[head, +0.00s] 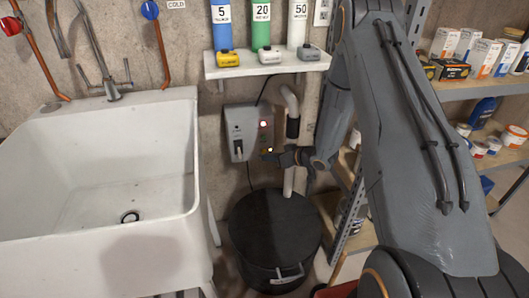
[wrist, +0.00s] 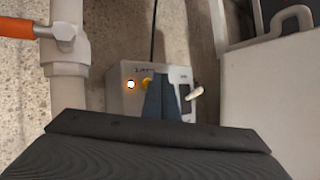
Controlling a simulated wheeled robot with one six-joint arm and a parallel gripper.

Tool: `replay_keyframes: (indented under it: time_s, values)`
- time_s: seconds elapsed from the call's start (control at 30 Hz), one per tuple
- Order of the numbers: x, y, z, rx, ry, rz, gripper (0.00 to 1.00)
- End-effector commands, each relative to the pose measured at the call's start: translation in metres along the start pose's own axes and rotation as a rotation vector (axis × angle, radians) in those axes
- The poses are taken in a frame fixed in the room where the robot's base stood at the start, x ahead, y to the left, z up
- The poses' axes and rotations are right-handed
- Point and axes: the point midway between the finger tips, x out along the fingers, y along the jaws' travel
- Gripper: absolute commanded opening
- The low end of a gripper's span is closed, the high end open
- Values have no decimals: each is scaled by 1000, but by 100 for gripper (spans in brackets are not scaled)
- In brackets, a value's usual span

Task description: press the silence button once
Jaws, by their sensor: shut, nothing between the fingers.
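A grey control box (head: 238,133) is mounted on the concrete wall right of the sink. My gripper (head: 272,157) is shut and empty at the box's lower right. In the wrist view, the shut fingers (wrist: 165,82) lie in front of the box (wrist: 122,101). A yellow round part, perhaps the button (wrist: 147,83), shows beside the fingertips, partly hidden by them. A lit lamp (wrist: 131,85) is left of it. I cannot tell whether the fingers touch the button.
A grey-white pipe (head: 292,105) runs down the wall just right of the box. A black lidded bin (head: 274,225) stands below. A shelf (head: 267,68) with bottles is above. The white sink (head: 185,240) is at left, metal shelving at right.

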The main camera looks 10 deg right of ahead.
Motion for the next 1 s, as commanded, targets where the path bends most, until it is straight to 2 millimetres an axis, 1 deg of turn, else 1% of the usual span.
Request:
replay_keyframes:
  time_s: [0.23, 0.7, 0.83, 1.0]
  values:
    - [-1, -1, 1, 1, -1, 0, 0]
    - [-29, -22, 21, 3, -1, -1, 0]
    - [-34, -25, 24, 1, -1, -1, 0]
    - [-35, -26, 26, 1, 0, -1, 0]
